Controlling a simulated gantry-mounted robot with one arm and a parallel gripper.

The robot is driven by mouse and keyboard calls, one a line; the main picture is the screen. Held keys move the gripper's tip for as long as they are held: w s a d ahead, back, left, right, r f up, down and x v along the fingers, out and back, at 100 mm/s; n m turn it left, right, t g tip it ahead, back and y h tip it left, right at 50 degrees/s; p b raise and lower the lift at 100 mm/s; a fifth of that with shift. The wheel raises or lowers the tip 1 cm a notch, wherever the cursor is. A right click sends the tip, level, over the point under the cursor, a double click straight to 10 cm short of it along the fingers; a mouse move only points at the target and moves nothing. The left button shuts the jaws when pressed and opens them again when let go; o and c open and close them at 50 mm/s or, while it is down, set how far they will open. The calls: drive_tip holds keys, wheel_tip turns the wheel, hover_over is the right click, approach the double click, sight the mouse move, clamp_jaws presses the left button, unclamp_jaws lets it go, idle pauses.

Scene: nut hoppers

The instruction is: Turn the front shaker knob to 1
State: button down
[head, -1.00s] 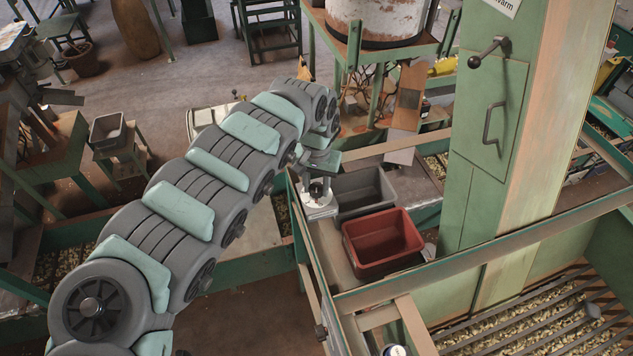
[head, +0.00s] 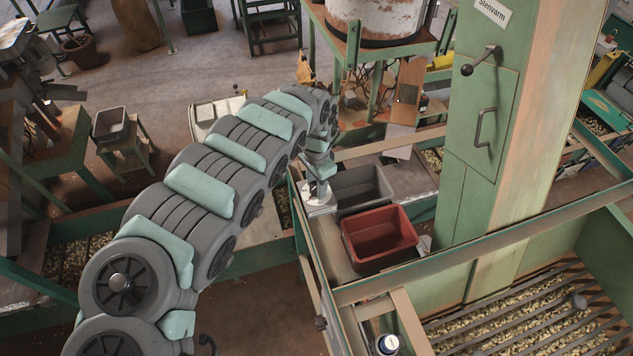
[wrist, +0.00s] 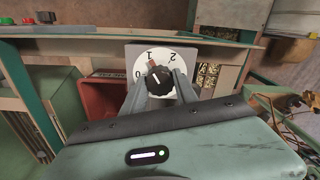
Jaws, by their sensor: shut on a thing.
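The black shaker knob (wrist: 159,81) sits on a white dial plate (wrist: 133,57) marked 0, 1 and 2. In the wrist view, the knob's white line points up and to the left, close to the 1 and a little to its 0 side. My gripper (wrist: 159,92) is shut on the knob, with one grey finger on each side. In the head view, the white dial plate (head: 316,204) is at the end of the green frame, under my gripper (head: 320,178). My gripper hides most of the knob there.
A red bin (head: 346,236) and a grey bin (head: 386,182) stand close beside the dial. A green column (head: 463,215) with a lever and handle rises to the right. A green rail (head: 470,252) crosses in front, above slatted hoppers of nuts.

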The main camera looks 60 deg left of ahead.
idle(0.5)
drive_tip(key=c, duration=0.9)
unclamp_jaws()
drive_tip(key=shift+c, duration=0.2)
wheel_tip(320, 180, up, 9)
drive_tip(key=shift+r+b, duration=0.1)
drive_tip(key=shift+b, duration=0.6)
drive_tip(key=shift+r, duration=0.8)
